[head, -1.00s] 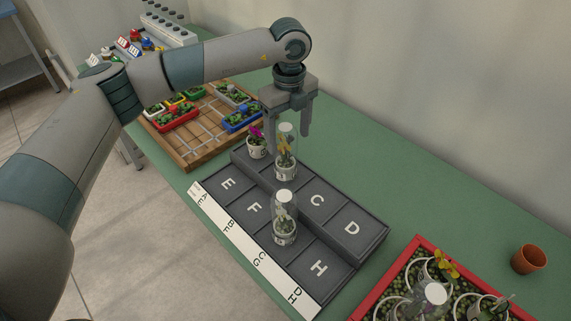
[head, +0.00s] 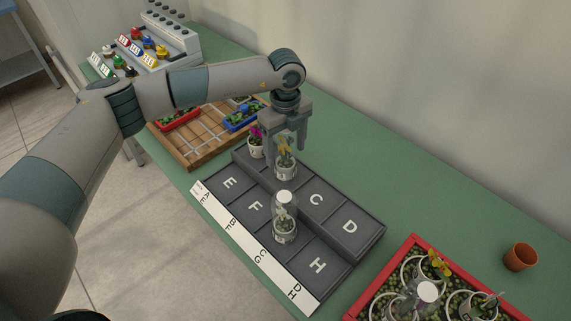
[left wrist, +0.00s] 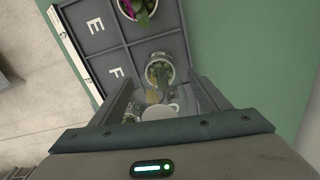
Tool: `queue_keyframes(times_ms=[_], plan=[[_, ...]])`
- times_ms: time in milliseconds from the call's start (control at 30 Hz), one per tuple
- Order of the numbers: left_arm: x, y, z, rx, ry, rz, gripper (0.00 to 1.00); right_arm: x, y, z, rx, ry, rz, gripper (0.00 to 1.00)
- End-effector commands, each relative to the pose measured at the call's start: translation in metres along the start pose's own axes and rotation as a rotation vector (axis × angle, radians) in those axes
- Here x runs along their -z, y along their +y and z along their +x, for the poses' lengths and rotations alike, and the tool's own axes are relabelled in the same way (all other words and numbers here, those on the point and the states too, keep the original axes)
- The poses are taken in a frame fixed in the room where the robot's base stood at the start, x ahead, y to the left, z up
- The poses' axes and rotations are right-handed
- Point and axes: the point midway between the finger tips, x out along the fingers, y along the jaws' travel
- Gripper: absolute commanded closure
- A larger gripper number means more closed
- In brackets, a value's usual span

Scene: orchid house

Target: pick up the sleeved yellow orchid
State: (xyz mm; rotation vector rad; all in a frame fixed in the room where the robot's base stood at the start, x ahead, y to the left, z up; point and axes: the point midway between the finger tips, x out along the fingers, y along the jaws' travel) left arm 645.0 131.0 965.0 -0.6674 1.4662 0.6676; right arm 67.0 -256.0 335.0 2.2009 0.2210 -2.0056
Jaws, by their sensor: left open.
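The sleeved yellow orchid (head: 286,172) stands upright in a white pot on the raised back row of the dark lettered stand (head: 345,228), left of slot C. A clear sleeve surrounds its flower. My left gripper (head: 287,160) is open and points down over it, with one finger on each side of the sleeve. In the left wrist view, the orchid's pot (left wrist: 159,72) and the sleeve's pale top (left wrist: 161,112) show between the spread fingers (left wrist: 165,90). I cannot tell whether a finger touches the sleeve. My right gripper is not in view.
A magenta orchid (head: 256,147) stands close by on the left. Another sleeved plant (head: 285,228) stands in the front row. A red tray (head: 413,240) with pots is at bottom right, near an empty terracotta pot (head: 520,257). A wooden seedling tray (head: 190,158) lies behind left.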

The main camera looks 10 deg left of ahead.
Motion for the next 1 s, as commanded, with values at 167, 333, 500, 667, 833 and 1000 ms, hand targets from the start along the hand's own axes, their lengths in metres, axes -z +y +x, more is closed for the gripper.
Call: queue_keyframes(times_ms=[167, 333, 500, 667, 833, 1000], plan=[[0.000, 0.000, 0.000, 0.000, 0.000, 0.000, 0.42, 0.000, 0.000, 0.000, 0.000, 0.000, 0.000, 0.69], [0.000, 0.000, -0.001, 0.000, 0.000, 0.000, 0.83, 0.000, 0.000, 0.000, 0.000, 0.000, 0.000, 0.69], [0.000, 0.000, -0.001, 0.001, 0.000, 0.000, 0.92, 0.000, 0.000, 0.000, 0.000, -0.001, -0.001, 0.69], [0.000, 0.000, -0.002, 0.001, 0.000, 0.000, 0.92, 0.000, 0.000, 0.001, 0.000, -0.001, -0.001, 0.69], [-0.001, -0.001, -0.010, 0.003, -0.002, 0.000, 0.92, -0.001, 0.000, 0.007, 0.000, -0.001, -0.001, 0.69], [-0.001, -0.002, -0.030, 0.006, -0.003, 0.001, 0.92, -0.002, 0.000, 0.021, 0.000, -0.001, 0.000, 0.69]])
